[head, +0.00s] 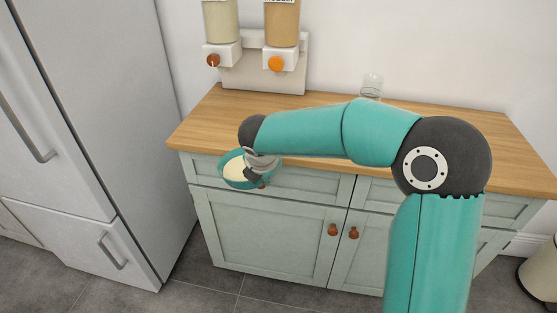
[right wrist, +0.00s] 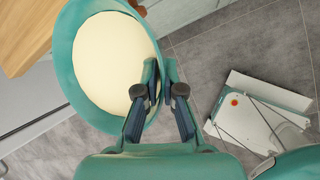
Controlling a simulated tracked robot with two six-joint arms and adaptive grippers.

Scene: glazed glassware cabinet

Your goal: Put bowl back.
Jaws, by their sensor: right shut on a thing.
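A teal bowl (head: 235,172) with a cream inside is held in front of the cabinet drawers, near the counter's left front corner. In the right wrist view the bowl (right wrist: 112,62) fills the upper left, its cream inside facing the camera. My right gripper (head: 256,172) is shut on the bowl's rim. In the right wrist view its two fingers (right wrist: 158,75) pinch the rim, one inside and one outside. My left gripper is in neither view.
The wooden counter (head: 215,120) carries two dispensers (head: 262,60) at the back and a clear glass (head: 371,86). A fridge (head: 90,130) stands at the left. A bin (head: 540,272) stands at the far right. The counter's left part is clear.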

